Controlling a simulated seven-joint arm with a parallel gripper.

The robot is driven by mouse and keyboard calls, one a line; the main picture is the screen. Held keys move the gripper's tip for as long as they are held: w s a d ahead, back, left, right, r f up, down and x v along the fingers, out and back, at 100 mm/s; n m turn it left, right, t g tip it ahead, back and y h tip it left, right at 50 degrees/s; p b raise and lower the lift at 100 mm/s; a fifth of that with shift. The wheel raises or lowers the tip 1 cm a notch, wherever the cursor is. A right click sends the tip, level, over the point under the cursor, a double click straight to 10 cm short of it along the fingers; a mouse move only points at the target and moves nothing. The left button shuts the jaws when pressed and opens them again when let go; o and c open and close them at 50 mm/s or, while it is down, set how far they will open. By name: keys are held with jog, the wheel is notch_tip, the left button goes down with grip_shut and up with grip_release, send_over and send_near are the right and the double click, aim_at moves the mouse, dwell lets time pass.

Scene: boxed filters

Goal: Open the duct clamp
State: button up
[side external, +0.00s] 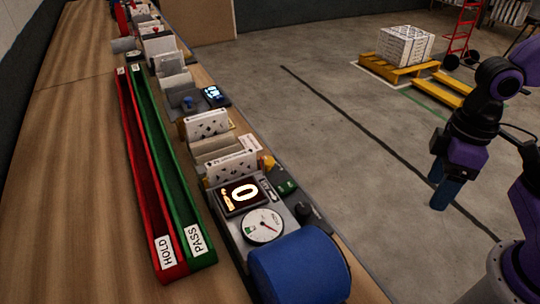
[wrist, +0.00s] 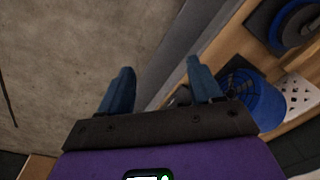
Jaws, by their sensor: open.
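My gripper (wrist: 160,84) has blue fingers set wide apart, with nothing between them. In the side external view my gripper (side external: 447,195) hangs at the right, over the floor and clear of the bench. A large blue cylinder (side external: 300,268) stands at the near end of the bench, beside a round dial gauge (side external: 263,226). I cannot make out a duct clamp for certain in either view.
The wooden bench (side external: 75,130) carries a red HOLD tray (side external: 167,268) and a green PASS tray (side external: 203,257). Several boxed filters (side external: 232,167) and a lit display (side external: 240,193) line its right side. A yellow pallet (side external: 395,69) with boxes stands behind. The floor between is open.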

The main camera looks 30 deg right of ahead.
jog(key=w+a+r+m, duration=0.2)
jog(key=w+a+m, duration=0.3)
jog(key=w+m, duration=0.3)
notch_tip(320, 180, up, 2)
jog(key=m+t+y, duration=0.2)
jog(key=m+y, duration=0.1)
jog(key=m, duration=2)
send_over(268, 160)
jog(key=s+d, duration=0.3)
jog(key=d, duration=0.4)
jog(key=x, duration=1.7)
jog(key=shift+a+f, duration=0.1)
jog(key=shift+a, duration=0.3)
jog(key=c, duration=1)
